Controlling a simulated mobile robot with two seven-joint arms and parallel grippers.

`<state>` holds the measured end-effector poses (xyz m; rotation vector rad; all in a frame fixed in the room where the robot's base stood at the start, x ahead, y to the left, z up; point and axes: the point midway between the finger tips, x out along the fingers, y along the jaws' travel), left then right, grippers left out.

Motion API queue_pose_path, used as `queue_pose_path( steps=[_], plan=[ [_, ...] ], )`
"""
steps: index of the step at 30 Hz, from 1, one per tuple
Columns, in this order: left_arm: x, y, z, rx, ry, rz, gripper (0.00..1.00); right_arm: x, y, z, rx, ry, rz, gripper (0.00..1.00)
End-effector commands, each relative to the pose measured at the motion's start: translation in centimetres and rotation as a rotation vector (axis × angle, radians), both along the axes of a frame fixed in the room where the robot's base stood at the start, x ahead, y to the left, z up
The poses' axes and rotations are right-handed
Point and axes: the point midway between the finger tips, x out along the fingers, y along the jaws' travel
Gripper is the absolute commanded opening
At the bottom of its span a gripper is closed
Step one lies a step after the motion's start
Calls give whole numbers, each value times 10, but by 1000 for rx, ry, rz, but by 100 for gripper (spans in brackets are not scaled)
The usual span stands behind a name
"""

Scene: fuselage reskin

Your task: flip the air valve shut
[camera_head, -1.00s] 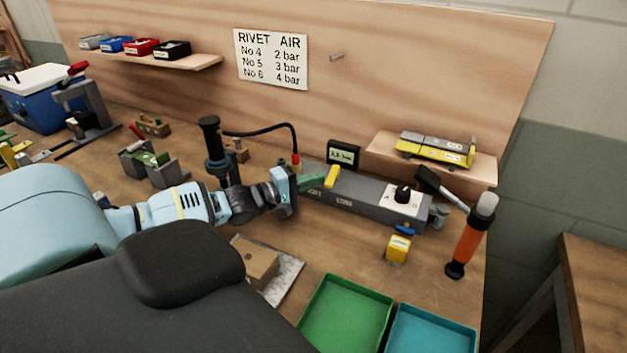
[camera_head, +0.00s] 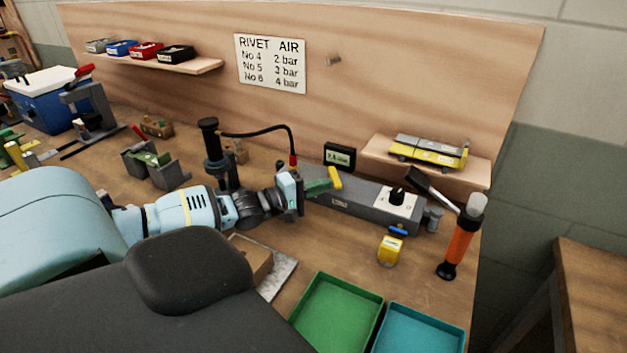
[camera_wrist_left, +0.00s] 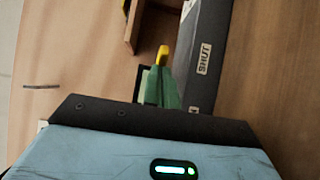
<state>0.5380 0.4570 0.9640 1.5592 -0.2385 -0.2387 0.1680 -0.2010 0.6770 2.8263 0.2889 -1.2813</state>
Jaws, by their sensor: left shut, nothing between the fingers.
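The air valve's yellow lever (camera_head: 335,178) stands at the left part of the grey manifold (camera_head: 365,201). It now slants from upper left to lower right. My left gripper (camera_head: 322,187), with green fingers, is shut and empty. Its fingertips are right against or just beside the lever; I cannot tell whether they touch. In the left wrist view, the green fingers (camera_wrist_left: 165,90) point at the yellow lever (camera_wrist_left: 163,52), whose lower part they hide. A SHUT label (camera_wrist_left: 205,57) shows on the manifold's side there. My right gripper is not in view.
A small gauge (camera_head: 340,155) stands behind the manifold; a black knob (camera_head: 397,195) is at its right. An orange-handled tool (camera_head: 460,243) stands at the right.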

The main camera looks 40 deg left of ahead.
Motion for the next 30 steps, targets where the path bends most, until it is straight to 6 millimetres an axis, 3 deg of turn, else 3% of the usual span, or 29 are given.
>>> queue_pose_path(
  steps=[22, 30],
  plan=[
    [1, -5, 0, -1, 0, 0, 0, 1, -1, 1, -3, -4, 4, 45],
    [-18, 1, 1, 1, 1, -1, 0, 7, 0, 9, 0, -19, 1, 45]
  ],
)
